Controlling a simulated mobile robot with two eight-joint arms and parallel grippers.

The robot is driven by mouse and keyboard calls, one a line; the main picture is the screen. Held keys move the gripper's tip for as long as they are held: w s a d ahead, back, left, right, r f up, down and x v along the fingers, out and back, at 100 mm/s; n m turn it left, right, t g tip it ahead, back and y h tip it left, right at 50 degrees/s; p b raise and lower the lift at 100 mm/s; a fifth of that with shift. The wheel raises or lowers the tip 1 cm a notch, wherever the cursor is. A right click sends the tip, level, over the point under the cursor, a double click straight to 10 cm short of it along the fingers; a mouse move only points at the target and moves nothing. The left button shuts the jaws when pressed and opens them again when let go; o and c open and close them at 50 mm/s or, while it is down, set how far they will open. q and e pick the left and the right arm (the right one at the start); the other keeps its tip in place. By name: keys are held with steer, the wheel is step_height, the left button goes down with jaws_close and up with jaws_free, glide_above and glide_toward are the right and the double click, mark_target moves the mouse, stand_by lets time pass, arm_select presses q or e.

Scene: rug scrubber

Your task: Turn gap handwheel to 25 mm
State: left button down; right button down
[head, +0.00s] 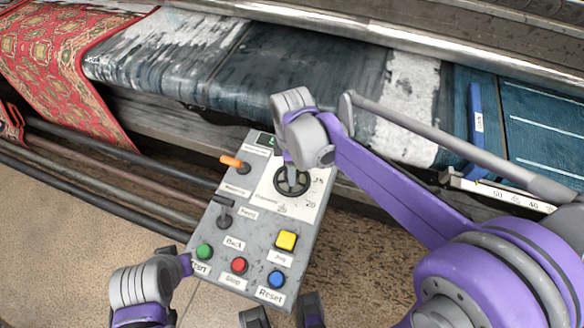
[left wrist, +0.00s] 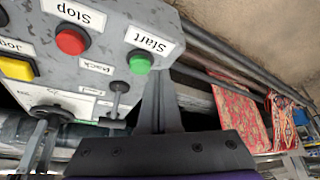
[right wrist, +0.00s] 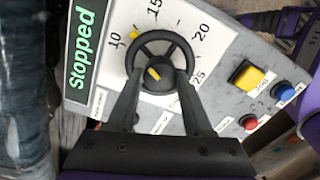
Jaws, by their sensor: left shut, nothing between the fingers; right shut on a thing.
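The gap handwheel (right wrist: 188,48) is a dark spoked wheel on a white dial plate (right wrist: 217,60) marked 10, 15, 20 and 25. In the head view the wheel (head: 306,186) is partly hidden by my right wrist. My right gripper (right wrist: 157,88) is shut on the wheel, with one finger on each side of the hub. My left gripper (left wrist: 158,75) is shut and empty beside the green Start button (left wrist: 140,62).
The grey control panel (head: 222,262) also carries a red Stop button (head: 239,265), a blue Reset button (head: 275,280), a yellow Jog button (head: 286,239) and an orange-tipped lever (head: 232,161). A display (right wrist: 85,48) reads "Stopped". Rollers and a red rug (head: 60,50) lie behind.

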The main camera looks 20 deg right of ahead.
arm_select(q)
steer(key=shift+r, duration=0.1)
arm_select(e)
steer(key=m, duration=0.4)
steer(key=shift+m, duration=0.3)
arm_select(q)
steer(key=shift+r, duration=0.1)
arm_select(e)
steer(key=m, duration=0.3)
steer(key=shift+m, duration=0.3)
arm_select(q)
steer(key=shift+r+p, duration=0.15)
steer(key=shift+p, duration=0.15)
arm_select(e)
steer(key=m, duration=1.1)
arm_select(q)
steer(key=shift+r, duration=0.1)
arm_select(e)
steer(key=m, duration=0.4)
arm_select(q)
steer(key=shift+w, duration=0.1)
arm_select(e)
steer(key=m, duration=0.4)
arm_select(q)
steer(key=shift+r, duration=0.1)
arm_select(e)
steer(key=shift+m, duration=1.8)
